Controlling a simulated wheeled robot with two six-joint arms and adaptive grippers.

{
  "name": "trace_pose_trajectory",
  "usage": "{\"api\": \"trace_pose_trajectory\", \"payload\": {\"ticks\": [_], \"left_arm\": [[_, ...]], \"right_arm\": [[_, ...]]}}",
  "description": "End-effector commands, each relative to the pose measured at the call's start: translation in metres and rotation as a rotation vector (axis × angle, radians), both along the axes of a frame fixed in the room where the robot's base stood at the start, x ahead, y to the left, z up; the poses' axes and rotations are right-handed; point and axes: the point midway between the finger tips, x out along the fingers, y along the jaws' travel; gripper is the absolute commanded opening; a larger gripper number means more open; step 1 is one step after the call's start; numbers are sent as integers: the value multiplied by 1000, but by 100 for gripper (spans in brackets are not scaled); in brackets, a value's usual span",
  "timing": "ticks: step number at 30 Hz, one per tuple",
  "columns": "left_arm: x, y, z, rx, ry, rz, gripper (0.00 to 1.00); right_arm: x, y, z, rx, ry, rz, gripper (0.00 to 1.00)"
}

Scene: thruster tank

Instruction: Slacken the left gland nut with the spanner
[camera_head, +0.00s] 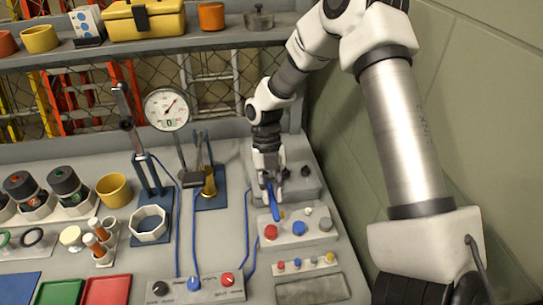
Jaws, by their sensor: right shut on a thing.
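My right gripper (271,192) comes down from the top right, over a grey block (311,186) on the right side of the bench. It is shut on a slim blue tool (278,211), which looks like the spanner. The tool's lower end points toward the button box in front; its other end is hidden by the fingers. Dark round fittings (305,171) show on the block to the right of the gripper. The left gland nut cannot be made out clearly behind the gripper. My left gripper is not in view.
A button box (317,238) with red, blue and grey buttons stands just in front of the gripper. Left of it are a blue cable (248,225), a brass part on a stand (209,185) and a dial gauge (167,109). A green wall (480,130) bounds the right side.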

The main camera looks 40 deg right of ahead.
Motion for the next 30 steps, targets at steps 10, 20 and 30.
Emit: {"api": "trace_pose_trajectory", "payload": {"ticks": [10,20,30], "left_arm": [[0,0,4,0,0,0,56],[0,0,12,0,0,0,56],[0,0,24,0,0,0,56]], "right_arm": [[0,0,4,0,0,0,0],[-7,4,12,0,1,1,0],[-22,12,23,0,0,0,0]]}}
